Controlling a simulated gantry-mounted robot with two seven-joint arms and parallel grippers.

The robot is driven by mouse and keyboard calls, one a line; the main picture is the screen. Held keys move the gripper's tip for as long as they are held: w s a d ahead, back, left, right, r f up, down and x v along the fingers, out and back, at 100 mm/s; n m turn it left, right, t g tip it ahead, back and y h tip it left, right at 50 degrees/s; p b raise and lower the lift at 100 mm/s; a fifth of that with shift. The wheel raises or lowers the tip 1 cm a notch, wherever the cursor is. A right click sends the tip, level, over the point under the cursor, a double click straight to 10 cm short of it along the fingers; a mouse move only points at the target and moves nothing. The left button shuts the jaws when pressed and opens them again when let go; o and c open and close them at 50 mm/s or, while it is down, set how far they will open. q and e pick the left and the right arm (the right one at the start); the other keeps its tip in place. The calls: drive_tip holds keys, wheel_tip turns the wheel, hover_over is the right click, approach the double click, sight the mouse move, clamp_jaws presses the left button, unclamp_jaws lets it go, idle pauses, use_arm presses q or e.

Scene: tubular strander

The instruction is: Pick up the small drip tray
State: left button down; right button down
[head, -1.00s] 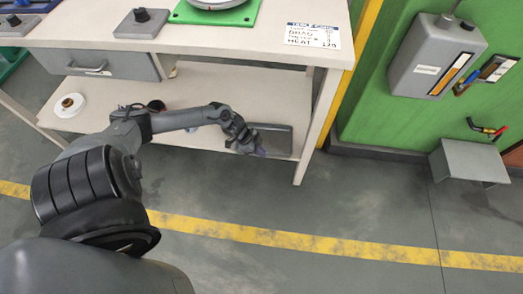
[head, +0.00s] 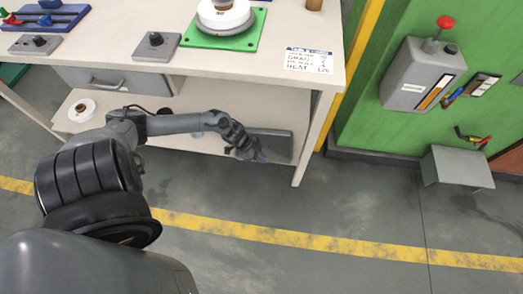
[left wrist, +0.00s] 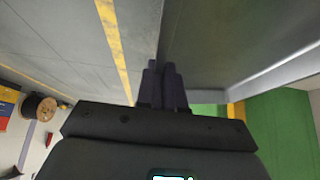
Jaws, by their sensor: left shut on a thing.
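The small drip tray (head: 274,145) is a flat, dark grey rectangle at the right end of the workbench's lower shelf in the head view. My left gripper (head: 259,157) is at its front left edge, shut on it. In the left wrist view the two dark fingers (left wrist: 165,72) are close together, and a smooth grey surface that looks like the tray (left wrist: 215,40) fills the upper right beside them. The exact grip on the rim is hidden by the fingers. My right gripper is not in view.
The lower shelf (head: 185,147) carries a white roll (head: 81,110) at left. The bench top is above, and a bench leg (head: 314,140) stands just right of the tray. A green panel with a grey control box (head: 422,75) is further right. The floor in front is clear.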

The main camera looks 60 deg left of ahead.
use_arm(q)
drive_tip(key=s+d+p, duration=0.4)
drive_tip(key=d+p, duration=0.1)
drive_tip(key=d, duration=0.1)
drive_tip(key=shift+s+d, duration=0.15)
drive_tip(key=shift+s, duration=0.15)
